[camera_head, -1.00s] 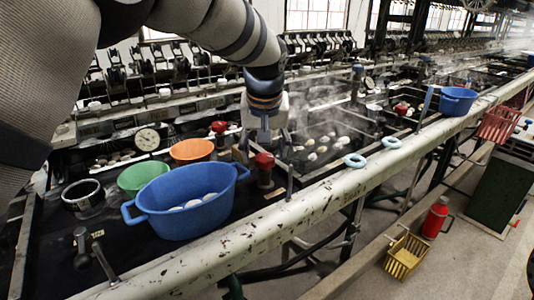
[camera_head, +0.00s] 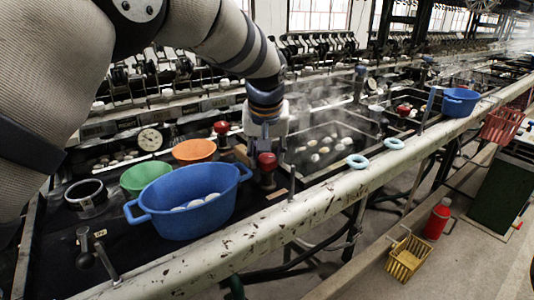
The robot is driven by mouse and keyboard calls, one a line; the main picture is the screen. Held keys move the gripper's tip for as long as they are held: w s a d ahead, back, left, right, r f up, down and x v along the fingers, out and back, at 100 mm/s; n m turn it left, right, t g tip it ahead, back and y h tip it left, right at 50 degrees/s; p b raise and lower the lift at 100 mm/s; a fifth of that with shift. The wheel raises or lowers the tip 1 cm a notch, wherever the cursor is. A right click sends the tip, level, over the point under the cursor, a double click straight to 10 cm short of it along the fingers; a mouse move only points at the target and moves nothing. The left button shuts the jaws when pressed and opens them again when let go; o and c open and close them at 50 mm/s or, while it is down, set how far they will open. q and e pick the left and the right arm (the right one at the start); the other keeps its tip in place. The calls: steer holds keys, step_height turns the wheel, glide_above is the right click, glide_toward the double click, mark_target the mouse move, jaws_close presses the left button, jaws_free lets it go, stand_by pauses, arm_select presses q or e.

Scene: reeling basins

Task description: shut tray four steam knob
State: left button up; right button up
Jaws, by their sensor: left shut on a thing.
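A red steam knob (camera_head: 267,161) stands on a dark stem at the tray's near edge, just right of the blue tub. My left gripper (camera_head: 267,148) reaches down over it from above and is shut on its top. The fingers hide part of the knob. Another red knob (camera_head: 221,128) stands further back to the left, and a third red knob (camera_head: 403,109) stands further right. I cannot read any tray number. My right gripper is not in view.
A blue tub (camera_head: 160,222) with white cocoons stands left of the knob, near green (camera_head: 145,178) and orange (camera_head: 195,151) bowls. A steaming basin with cocoons (camera_head: 325,147) lies right. Two light-blue rings (camera_head: 357,161) lie on the pale front rail (camera_head: 250,240).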

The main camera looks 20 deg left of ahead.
arm_select(q)
steer(key=m+h, duration=0.1)
steer(key=m, duration=0.1)
steer(key=shift+r+m+p, duration=0.1)
steer(key=shift+m+p, duration=0.3)
steer(key=m+h, duration=0.1)
steer(key=m, duration=0.3)
steer(key=shift+a+f+m+h, duration=0.2)
steer(key=shift+m+h, duration=0.1)
steer(key=shift+h, duration=0.1)
steer(key=o, duration=1.1)
steer(key=shift+o, duration=0.2)
steer(key=shift+r, duration=0.15)
steer(key=v, duration=1.1)
steer(key=shift+a+r, duration=0.15)
steer(key=shift+r, duration=0.2)
